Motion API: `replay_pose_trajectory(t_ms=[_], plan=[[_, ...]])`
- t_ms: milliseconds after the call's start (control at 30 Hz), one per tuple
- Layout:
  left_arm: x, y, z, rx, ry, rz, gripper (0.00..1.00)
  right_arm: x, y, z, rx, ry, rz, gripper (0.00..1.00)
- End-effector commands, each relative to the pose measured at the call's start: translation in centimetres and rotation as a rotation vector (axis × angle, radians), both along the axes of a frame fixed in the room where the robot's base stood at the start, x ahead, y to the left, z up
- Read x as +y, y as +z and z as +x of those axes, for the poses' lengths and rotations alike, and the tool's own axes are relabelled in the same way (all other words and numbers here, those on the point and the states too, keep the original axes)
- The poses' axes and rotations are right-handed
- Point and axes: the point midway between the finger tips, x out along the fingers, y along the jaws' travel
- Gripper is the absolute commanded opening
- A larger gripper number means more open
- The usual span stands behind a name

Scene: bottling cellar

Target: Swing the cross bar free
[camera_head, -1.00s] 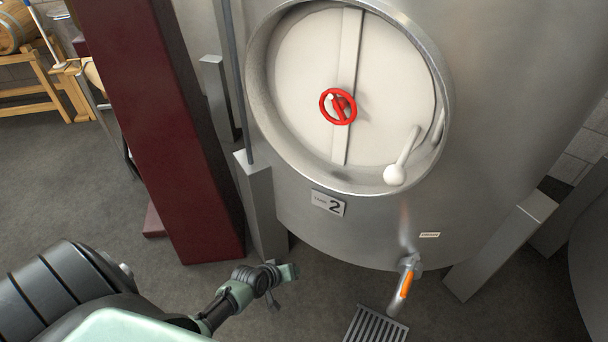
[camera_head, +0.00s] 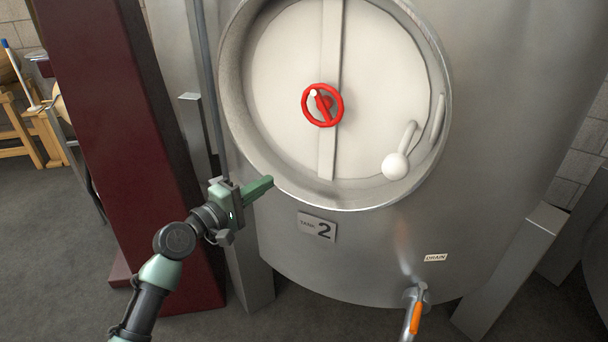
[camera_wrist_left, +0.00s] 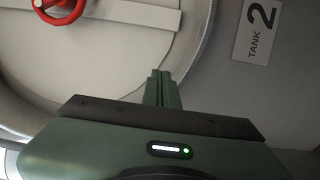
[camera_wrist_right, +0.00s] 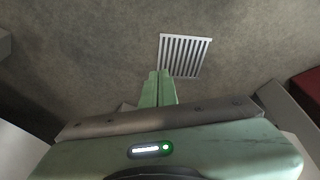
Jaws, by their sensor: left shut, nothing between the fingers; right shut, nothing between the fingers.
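The cross bar (camera_head: 329,150) is a pale upright strip across the round white door (camera_head: 280,80) of tank 2, with a red handwheel (camera_head: 336,117) at its middle. The bar and the handwheel (camera_wrist_left: 58,10) also show in the left wrist view. A white ball-ended handle (camera_head: 396,164) sits at the door's lower right. My left gripper (camera_head: 270,183) is shut and empty, in front of the lower left of the door's rim, apart from bar and wheel. My right gripper (camera_wrist_right: 158,75) is shut and empty above the floor; the head view does not show it.
A dark red post (camera_head: 120,130) and a grey tank leg (camera_head: 247,265) stand left of the tank. A drain valve with an orange lever (camera_head: 416,317) juts out low at the front. A floor grate (camera_wrist_right: 184,55) lies beyond my right gripper. The space before the door looks clear.

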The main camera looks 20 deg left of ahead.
Motion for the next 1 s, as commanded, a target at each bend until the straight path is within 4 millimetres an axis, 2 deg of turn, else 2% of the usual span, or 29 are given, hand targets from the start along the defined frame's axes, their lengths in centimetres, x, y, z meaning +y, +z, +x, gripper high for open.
replay_pose_trajectory(t_ms=[267,467,733,833,1000], plan=[[-0.3,0.0,0.9,-0.001,0.000,0.000,0.00,0.0,0.1,0.0,-0.001,0.000,0.000,0.00],[-1.5,0.0,4.3,-0.002,0.000,-0.001,0.00,0.0,0.8,-0.2,-0.005,-0.001,0.000,0.00],[-3.4,-0.1,9.7,0.000,-0.001,0.000,0.00,-0.2,3.4,-1.0,-0.020,-0.002,0.001,0.00],[-5.2,-0.1,9.4,0.002,-0.003,0.000,0.00,-0.1,2.8,-0.8,-0.012,-0.001,0.000,0.00],[-6.8,-0.1,9.2,0.002,0.000,0.002,0.00,-0.1,2.2,-0.5,-0.011,-0.001,0.000,0.00]])
